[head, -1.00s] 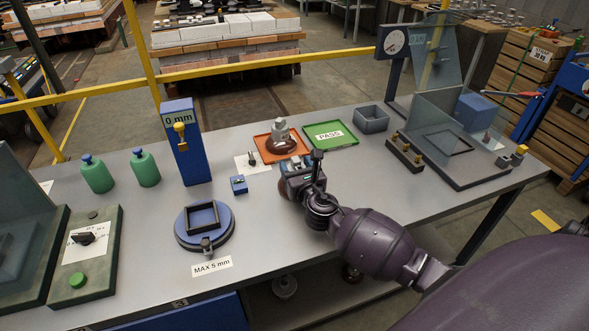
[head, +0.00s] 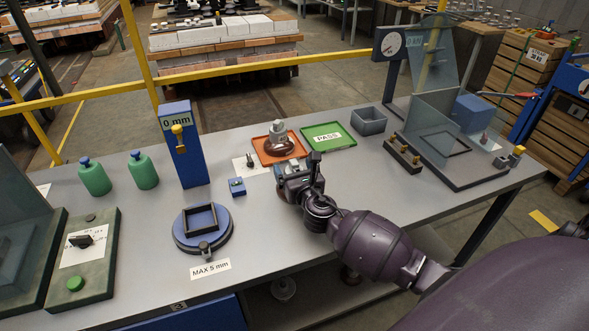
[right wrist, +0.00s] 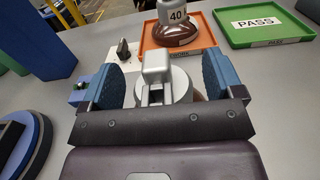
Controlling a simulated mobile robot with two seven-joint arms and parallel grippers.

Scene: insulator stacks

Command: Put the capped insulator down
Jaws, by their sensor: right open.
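My right gripper (head: 290,168) is low over the table, in front of the orange tray (head: 262,158). In the right wrist view its two blue pads are apart, one on each side of the grey metal cap of a capped insulator (right wrist: 167,82). A gap shows beside the cap. A sliver of its brown body shows; my gripper hides the rest, and I cannot see its base. A second capped insulator (head: 279,138), with a brown body and a grey cap marked 40, stands upright in the orange tray. My left gripper is not in view.
A green PASS tray (head: 345,144) and a grey bin (head: 369,121) lie behind to the right. A blue 0 mm gauge (head: 182,145), a small blue box (head: 237,187) and a round blue stand (head: 203,232) are to the left. The table's front right is clear.

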